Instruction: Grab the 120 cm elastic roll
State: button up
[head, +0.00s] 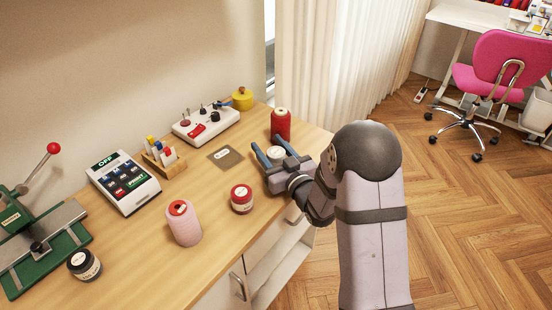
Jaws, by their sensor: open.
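Three small labelled rolls stand on the wooden table. A dark roll with a white label (84,265) is at the front left, and a red-topped roll (242,198) is near the middle. A pale-topped roll (276,155) is at my gripper. The labels are too small to read, so I cannot tell which roll is the 120 cm one. My gripper (269,144) is open, with its two fingers pointing toward the back of the table. The pale-topped roll shows between the fingers; its lower part is hidden by the gripper. I cannot tell whether they touch.
A red thread cone (281,124) stands just beyond my gripper, and a pink cone (184,224) stands left of the red-topped roll. A grey card (225,158), a control box (124,183), a white device (206,124) and a green press (40,245) occupy the table's left and back.

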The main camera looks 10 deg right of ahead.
jog(key=shift+c, duration=0.7)
jog(key=c, duration=0.7)
